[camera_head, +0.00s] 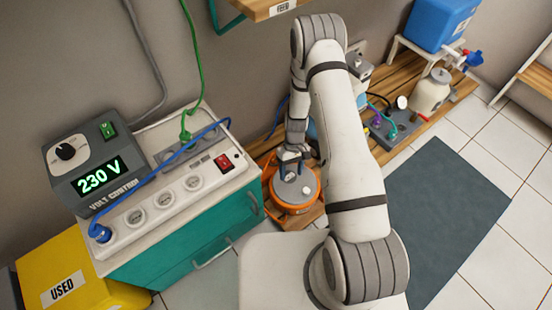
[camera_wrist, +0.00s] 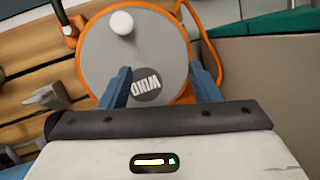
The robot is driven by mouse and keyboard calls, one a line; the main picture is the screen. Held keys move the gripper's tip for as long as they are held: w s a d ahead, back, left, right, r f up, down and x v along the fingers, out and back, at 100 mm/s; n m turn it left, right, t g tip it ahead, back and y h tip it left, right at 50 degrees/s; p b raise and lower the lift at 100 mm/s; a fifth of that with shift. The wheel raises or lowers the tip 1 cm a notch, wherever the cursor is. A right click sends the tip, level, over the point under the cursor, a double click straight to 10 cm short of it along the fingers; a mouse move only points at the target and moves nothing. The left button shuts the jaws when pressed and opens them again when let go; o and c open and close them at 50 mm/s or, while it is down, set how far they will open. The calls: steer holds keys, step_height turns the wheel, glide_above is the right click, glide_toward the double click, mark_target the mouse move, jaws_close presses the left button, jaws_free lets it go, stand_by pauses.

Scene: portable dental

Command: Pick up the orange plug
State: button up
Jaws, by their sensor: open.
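I cannot clearly make out an orange plug in either view. An orange cable reel (camera_head: 300,207) stands on the wooden shelf below my gripper. In the wrist view the reel (camera_wrist: 95,28) has a grey disc marked WIND, a white knob and an orange rim. An orange cable (camera_wrist: 210,45) loops down its right side. A small orange and dark piece (camera_wrist: 74,30) sits at the reel's upper left; I cannot tell what it is. My gripper (camera_head: 291,164) is open and empty above the disc. Its blue fingers (camera_wrist: 158,75) are apart, with the WIND label between them.
A teal cabinet (camera_head: 190,245) left of the reel carries a white power strip (camera_head: 154,208) with a blue cord and a green cord, and a volt controller (camera_head: 95,165) reading 230 V. A yellow USED bin (camera_head: 75,270) is at lower left. Bottles and devices crowd the shelf at right.

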mark_target(273, 154)
steer(key=w+a+t, duration=0.1)
steer(key=w+a, duration=0.1)
steer(key=w, duration=0.2)
steer(key=w+a+f+t, duration=0.1)
steer(key=w, duration=0.3)
steer(key=w+a+f+t, duration=0.1)
steer(key=w+a+t, duration=0.1)
steer(key=w, duration=0.2)
steer(key=shift+w+a+f+h, duration=0.1)
steer(key=shift+w+a+h, duration=0.1)
steer(key=shift+a+h, duration=0.15)
steer(key=shift+w+a+f+b, duration=0.15)
steer(key=shift+f+b, duration=0.35)
steer(key=shift+f, duration=0.45)
step_height(273, 154, down, 6)
steer(key=b, duration=0.3)
steer(key=shift+r, duration=0.15)
steer(key=shift+w+r, duration=0.1)
steer(key=shift+c, duration=0.4)
steer(key=c, duration=1)
